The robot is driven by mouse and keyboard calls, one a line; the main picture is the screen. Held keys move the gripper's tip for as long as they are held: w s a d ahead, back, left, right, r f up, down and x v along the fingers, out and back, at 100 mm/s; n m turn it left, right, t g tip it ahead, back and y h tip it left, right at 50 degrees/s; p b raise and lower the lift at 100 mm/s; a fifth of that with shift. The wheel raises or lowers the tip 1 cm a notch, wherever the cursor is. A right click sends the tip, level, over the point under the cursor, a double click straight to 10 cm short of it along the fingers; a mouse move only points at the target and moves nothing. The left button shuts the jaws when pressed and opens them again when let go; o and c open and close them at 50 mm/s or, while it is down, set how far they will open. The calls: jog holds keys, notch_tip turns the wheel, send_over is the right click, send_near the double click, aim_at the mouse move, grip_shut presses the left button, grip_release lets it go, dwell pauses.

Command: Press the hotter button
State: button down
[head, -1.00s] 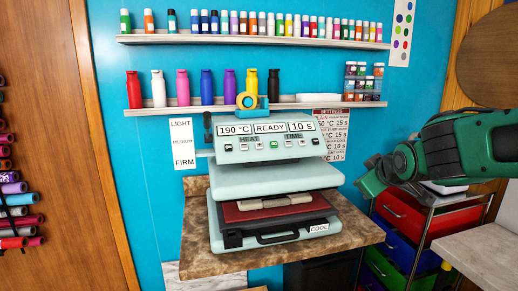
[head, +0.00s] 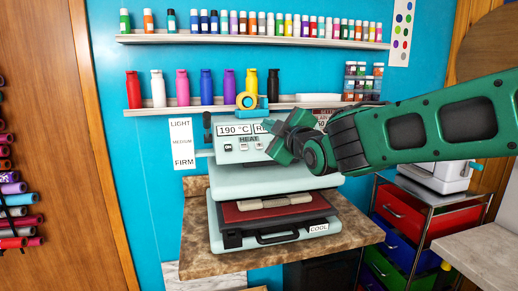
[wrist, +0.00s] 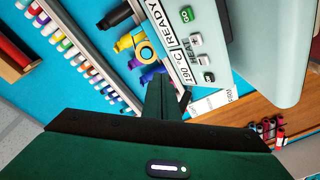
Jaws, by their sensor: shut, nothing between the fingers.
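The heat press (head: 265,181) stands on a brown stone-like counter. Its control panel (head: 230,155) shows 190 °C; the wrist view shows READY. Two small buttons sit by the HEAT label, a left one (head: 243,147) and a right one (head: 258,145). They also show in the wrist view, the left one (wrist: 203,60) and the right one (wrist: 195,40), between the green GO button (wrist: 187,14) and the ON button (wrist: 208,77).
A yellow tape roll on a blue holder (head: 248,101) sits on top of the press. Shelves with bottles (head: 207,88) line the blue wall behind. A drawer cart (head: 402,212) stands at right under my arm. The space left of the press is free.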

jog(key=w+a+f, duration=0.1)
jog(key=w+f, duration=0.5)
jog(key=shift+a+f, duration=0.15)
jog(key=shift+a, duration=0.2)
jog(key=shift+w, duration=0.1)
dwell(2.1)
jog(key=shift+w+a+f, duration=0.1)
jog(key=shift+w+f, duration=0.05)
jog(key=shift+f, duration=0.05)
jog(key=shift+w+f, duration=0.3)
jog(key=shift+f, duration=0.05)
dwell(1.0)
jog(key=shift+s+r, duration=0.6)
jog(key=shift+r, duration=0.05)
dwell(0.3)
jog(key=shift+s+d+r, duration=0.3)
jog(key=shift+s+r, duration=0.55)
jog(key=shift+r, duration=0.05)
jog(key=shift+s+d+r, duration=0.3)
jog(key=shift+s+r, duration=0.55)
